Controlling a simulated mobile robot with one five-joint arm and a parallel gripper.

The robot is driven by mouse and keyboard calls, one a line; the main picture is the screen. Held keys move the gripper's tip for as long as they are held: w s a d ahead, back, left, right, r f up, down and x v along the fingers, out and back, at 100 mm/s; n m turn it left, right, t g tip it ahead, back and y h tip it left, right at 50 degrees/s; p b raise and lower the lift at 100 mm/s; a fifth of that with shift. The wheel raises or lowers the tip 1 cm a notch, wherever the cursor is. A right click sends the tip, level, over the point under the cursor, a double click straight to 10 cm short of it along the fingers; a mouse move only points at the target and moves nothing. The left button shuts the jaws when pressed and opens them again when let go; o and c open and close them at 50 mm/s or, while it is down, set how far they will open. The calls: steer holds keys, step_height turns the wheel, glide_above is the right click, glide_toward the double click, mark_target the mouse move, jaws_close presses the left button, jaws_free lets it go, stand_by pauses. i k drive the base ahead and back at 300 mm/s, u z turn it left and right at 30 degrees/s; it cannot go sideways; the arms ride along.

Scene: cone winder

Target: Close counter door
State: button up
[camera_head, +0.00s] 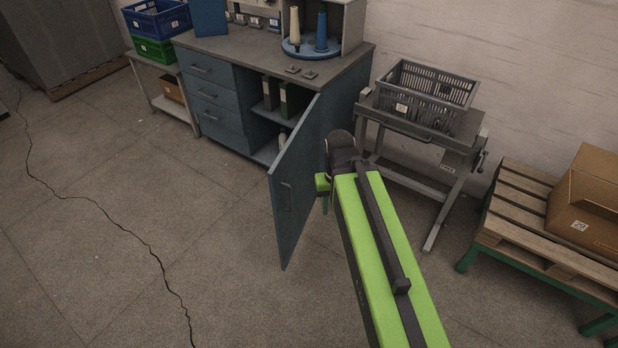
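The counter (250,52) is a blue cabinet with a grey top against the back wall. Its blue door (298,165) stands wide open, swung out toward the front, with a handle (286,195) on its left-facing side. The open compartment (262,118) shows a shelf with dark binders. My green arm reaches up from the bottom right. Its end, with a dark joint and a small green part of my gripper (323,186), is just right of the door, at its right-facing side. The fingers are mostly hidden, so I cannot tell whether they are open or touching the door.
A grey stand (425,150) with a dark crate (428,92) stands right of the door, close behind my arm. A pallet (530,225) with a cardboard box (590,205) is at the right. The floor left of the door is clear.

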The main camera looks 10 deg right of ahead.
mark_target(292, 189)
steer(key=i, duration=0.8)
steer(key=z, duration=0.05)
steer(key=k, duration=0.6)
steer(key=u, duration=3.25)
steer(key=k, duration=1.45)
steer(key=z, duration=1)
steer(key=i, duration=0.85)
steer(key=u, duration=0.15)
